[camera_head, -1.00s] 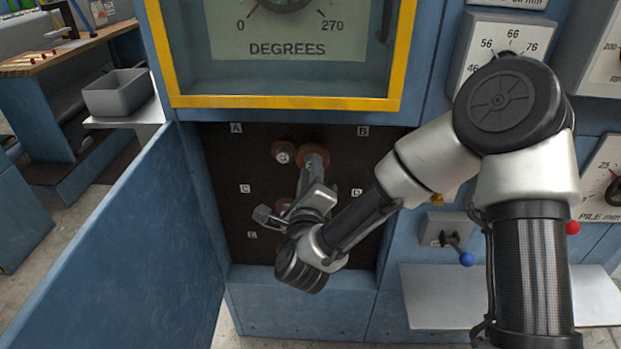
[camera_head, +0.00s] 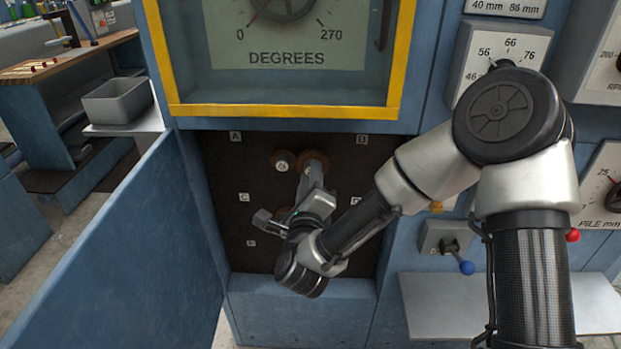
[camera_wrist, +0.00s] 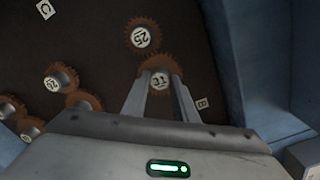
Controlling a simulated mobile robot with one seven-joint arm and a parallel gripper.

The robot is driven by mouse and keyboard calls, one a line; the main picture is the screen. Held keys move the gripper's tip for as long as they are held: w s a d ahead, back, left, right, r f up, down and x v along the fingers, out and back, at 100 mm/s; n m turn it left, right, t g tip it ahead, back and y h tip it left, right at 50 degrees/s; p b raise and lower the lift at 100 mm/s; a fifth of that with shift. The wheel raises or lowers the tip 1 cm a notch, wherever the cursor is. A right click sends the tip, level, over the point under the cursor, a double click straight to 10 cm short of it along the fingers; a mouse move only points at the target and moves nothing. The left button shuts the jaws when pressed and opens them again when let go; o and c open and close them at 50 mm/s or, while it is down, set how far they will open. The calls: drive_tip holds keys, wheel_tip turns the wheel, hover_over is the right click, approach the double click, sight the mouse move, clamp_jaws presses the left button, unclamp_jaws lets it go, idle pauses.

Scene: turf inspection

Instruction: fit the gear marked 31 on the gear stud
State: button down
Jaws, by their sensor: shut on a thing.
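The brown gear marked 31 (camera_wrist: 152,68) is between the fingertips of my gripper (camera_wrist: 160,90), its number plate facing the wrist camera. My gripper is shut on it. In the head view my gripper (camera_head: 314,172) reaches up to the dark panel, and the gear's brown rim (camera_head: 316,155) shows behind the fingers. The gear marked 25 (camera_wrist: 141,37) sits beside gear 31, their teeth touching or nearly so; it also shows in the head view (camera_head: 283,161). The gear stud is hidden, so I cannot tell whether gear 31 is on it.
Several other brown gears (camera_wrist: 63,76) sit on the dark panel (camera_head: 222,165), which bears letter labels. A blue door (camera_head: 130,240) stands open on the left. A yellow-framed dial window (camera_head: 290,106) is above. A lever with a blue knob (camera_head: 467,267) is at right.

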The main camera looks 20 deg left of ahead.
drive_tip(key=shift+x, duration=0.95)
drive_tip(key=c, duration=1.3)
unclamp_jaws()
drive_tip(key=shift+c, duration=0.2)
drive_tip(key=p+v, duration=0.6)
drive_tip(key=v, duration=1.1)
drive_tip(key=shift+s, duration=0.25)
